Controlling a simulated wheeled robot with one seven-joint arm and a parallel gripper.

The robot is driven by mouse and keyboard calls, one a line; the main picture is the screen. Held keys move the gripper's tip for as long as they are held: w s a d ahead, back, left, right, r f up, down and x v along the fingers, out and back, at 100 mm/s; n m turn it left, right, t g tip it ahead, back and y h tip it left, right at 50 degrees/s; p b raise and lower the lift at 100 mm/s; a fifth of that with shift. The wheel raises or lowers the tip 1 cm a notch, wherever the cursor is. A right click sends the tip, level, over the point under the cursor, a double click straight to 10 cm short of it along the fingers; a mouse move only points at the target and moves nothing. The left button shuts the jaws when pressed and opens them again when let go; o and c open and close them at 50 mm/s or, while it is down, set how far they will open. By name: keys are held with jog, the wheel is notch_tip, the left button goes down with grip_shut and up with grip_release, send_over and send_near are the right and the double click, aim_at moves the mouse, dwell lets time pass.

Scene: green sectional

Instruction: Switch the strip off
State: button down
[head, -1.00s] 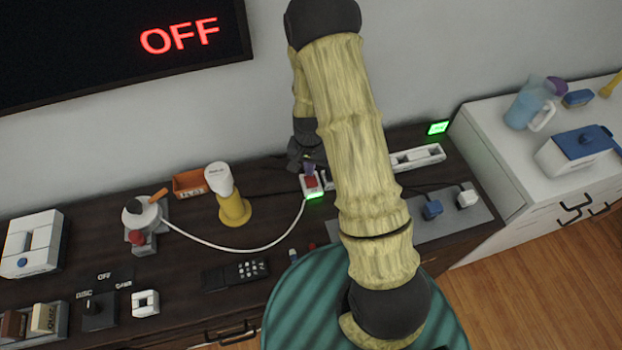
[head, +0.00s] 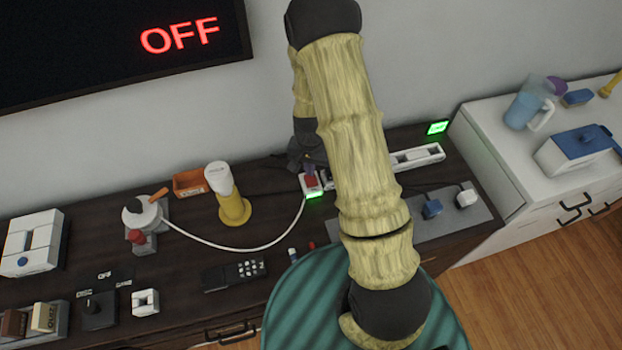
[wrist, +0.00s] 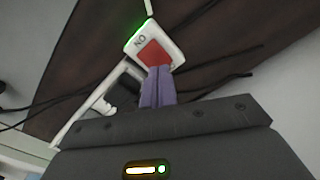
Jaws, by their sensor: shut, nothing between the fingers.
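The white power strip (head: 425,156) lies on the dark cabinet top along the wall, its middle hidden behind my arm. At its left end is a red switch (head: 311,181), with a lit green light (head: 314,195) on the end edge. In the wrist view the red switch (wrist: 154,52) sits beside lettering that reads ON upside down. My gripper (wrist: 157,70) is shut and empty, its purple fingertips over the near edge of the red switch. I cannot tell whether they touch it. The gripper (head: 309,170) is partly visible in the head view.
A white cord runs from the strip's left end to a grey-and-white appliance (head: 145,215). The wall screen (head: 120,45) reads OFF.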

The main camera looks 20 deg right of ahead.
jog(key=shift+f+b, duration=0.65)
jog(key=shift+f, duration=0.3)
dwell(0.9)
jog(key=shift+r+p, duration=2.85)
jog(key=shift+r, duration=0.7)
jog(key=s+r+n+t, duration=0.1)
jog(key=s+r+n, duration=0.2)
jog(key=s+r, duration=0.3)
jog(key=s+r+n+t, duration=0.1)
jog(key=s+r+n, duration=0.2)
jog(key=s+r, duration=0.4)
notch_tip(320, 180, up, 7)
jog(key=shift+r+t, duration=0.1)
jog(key=shift+t, duration=0.2)
